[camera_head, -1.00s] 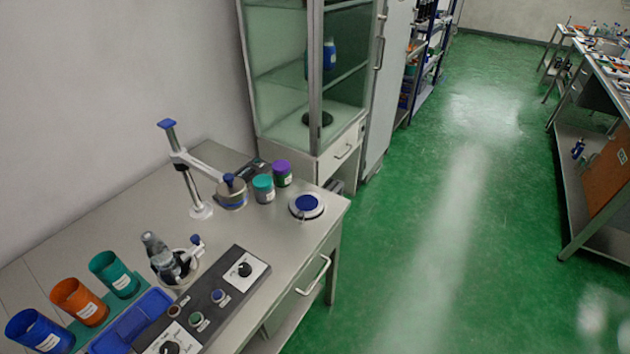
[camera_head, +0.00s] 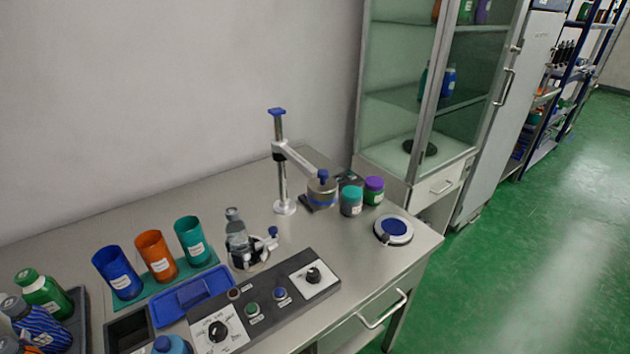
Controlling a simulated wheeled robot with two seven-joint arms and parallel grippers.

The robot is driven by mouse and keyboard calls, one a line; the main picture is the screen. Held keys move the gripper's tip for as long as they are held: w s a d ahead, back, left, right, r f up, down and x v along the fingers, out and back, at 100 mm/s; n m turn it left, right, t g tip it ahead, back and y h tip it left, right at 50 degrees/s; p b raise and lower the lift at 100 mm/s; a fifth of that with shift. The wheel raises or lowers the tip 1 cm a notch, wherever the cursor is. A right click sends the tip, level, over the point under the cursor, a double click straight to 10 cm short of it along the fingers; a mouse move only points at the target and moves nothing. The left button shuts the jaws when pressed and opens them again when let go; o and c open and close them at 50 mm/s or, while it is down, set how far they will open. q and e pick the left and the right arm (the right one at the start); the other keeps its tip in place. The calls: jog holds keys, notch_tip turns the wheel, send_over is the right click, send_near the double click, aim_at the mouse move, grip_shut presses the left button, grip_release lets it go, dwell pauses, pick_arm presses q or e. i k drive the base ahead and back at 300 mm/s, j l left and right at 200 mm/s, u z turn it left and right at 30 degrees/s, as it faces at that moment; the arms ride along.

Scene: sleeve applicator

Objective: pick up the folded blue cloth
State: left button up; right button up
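A blue shallow tray (camera_head: 160,316) lies on the bench at the lower left, behind a dark control panel. A flat, darker blue piece (camera_head: 194,293) lies in or on it. It may be the folded blue cloth, but I cannot tell cloth from plastic at this size. Neither of my grippers shows in the head view.
Blue (camera_head: 117,273), orange (camera_head: 155,255) and teal (camera_head: 193,241) cups stand behind the tray. The control panel (camera_head: 265,305) lies in front. A clear bottle (camera_head: 237,240) and a clamp stand (camera_head: 280,165) are to the right. Several bottles crowd the left corner.

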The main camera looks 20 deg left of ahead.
aim_at(189, 294)
jog(key=u, duration=1.8)
